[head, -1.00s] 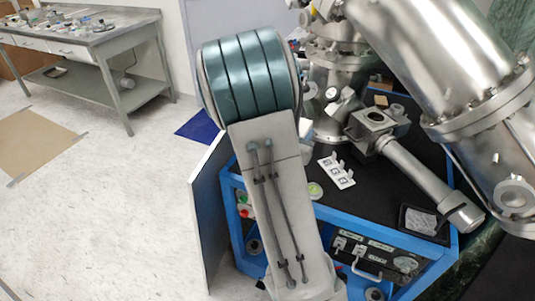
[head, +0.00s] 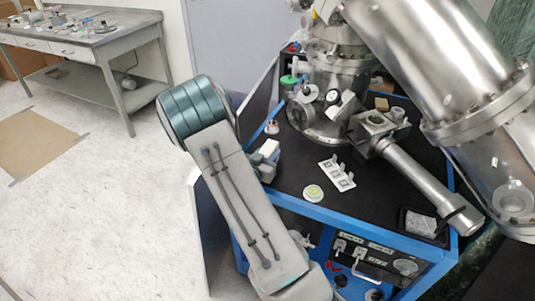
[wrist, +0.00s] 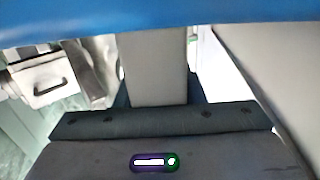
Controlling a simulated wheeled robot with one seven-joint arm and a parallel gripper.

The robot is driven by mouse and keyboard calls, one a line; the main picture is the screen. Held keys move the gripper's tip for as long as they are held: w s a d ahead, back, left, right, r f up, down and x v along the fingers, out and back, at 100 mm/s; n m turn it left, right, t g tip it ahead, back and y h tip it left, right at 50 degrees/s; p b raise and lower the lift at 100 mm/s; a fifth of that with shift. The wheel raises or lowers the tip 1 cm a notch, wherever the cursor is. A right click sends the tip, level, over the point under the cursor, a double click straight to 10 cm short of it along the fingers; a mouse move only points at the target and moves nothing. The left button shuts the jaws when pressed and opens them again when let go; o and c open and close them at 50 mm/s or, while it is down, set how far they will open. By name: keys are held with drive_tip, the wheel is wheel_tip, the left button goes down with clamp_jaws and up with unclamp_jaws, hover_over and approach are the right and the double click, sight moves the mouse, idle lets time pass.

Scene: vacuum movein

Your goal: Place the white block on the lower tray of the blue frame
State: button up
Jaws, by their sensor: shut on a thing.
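The white block (head: 268,148) is in my gripper (head: 264,160), at the left edge of the blue frame (head: 333,216) in the head view. My arm covers part of the gripper and the frame's left side there. In the wrist view, the block (wrist: 157,68) stands out from my gripper (wrist: 157,98), which is shut on it. A blue beam crosses the top of that view and hides the block's far end. I cannot tell whether they touch. The frame's lower part shows only partly behind my arm, and I cannot make out the lower tray.
A large metal vessel with a pipe (head: 418,184) stands over the frame's black top. A white marker plate (head: 337,175) and a round disc (head: 313,193) lie on that top. A black instrument panel (head: 378,262) sits below. Open floor lies at left.

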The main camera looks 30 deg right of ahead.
drive_tip(key=shift+f, duration=0.15)
drive_tip(key=shift+f+b, duration=0.15)
drive_tip(key=shift+b, duration=0.15)
drive_tip(key=o, duration=1)
drive_tip(key=shift+c, duration=0.2)
